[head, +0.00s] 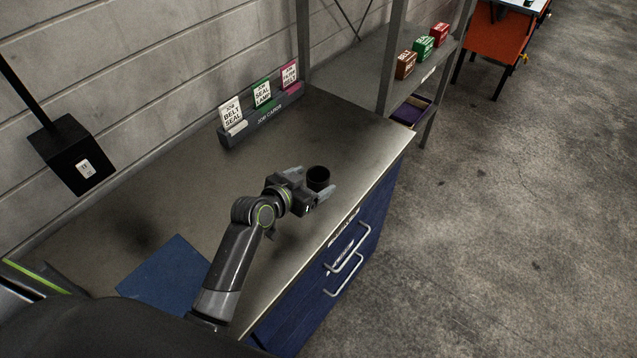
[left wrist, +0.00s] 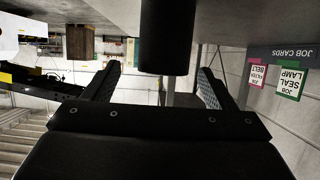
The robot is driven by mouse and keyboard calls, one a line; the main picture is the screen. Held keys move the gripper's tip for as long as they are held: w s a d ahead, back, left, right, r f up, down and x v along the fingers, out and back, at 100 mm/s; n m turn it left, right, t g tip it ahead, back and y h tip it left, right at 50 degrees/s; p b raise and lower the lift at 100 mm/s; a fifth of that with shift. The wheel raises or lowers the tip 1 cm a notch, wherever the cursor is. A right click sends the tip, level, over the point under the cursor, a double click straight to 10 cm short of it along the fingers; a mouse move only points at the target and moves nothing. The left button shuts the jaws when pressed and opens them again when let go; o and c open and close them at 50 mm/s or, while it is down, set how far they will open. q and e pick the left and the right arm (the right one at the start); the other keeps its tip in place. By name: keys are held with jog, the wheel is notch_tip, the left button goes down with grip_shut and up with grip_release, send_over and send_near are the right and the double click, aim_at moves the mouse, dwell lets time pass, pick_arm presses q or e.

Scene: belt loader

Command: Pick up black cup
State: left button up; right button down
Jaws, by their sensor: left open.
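The black cup (head: 318,178) stands upright on the grey worktop near its right front edge. My left gripper (head: 317,188) is open, with its fingers at the cup's near side and its far side. In the left wrist view, which is upside down, the cup (left wrist: 168,38) shows between the two spread fingers (left wrist: 155,88) and beyond the palm. I cannot tell whether either finger touches it. My right gripper is not in view.
The worktop (head: 180,170) is mostly bare around the cup. A job card rack (head: 262,122) stands behind it against the wall. A blue mat (head: 165,272) lies at the near left. A shelf with small boxes (head: 423,48) is beyond. Drawers with handles (head: 345,255) are below the edge.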

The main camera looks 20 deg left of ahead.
aim_at(324, 171)
pick_arm(q)
jog(key=shift+w+d+f+p, duration=0.15)
jog(key=shift+w+p, duration=0.15)
jog(key=shift+w, duration=0.3)
jog(key=p+x, duration=0.1)
jog(key=x, duration=0.1)
jog(key=shift+w, duration=0.4)
jog(key=shift+x, duration=0.8)
jog(key=shift+f, duration=0.1)
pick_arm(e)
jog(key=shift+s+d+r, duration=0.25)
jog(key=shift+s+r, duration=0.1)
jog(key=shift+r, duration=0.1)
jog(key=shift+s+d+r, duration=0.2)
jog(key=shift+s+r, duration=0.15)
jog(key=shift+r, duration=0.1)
pick_arm(q)
jog(key=c, duration=1)
jog(key=shift+c, duration=0.8)
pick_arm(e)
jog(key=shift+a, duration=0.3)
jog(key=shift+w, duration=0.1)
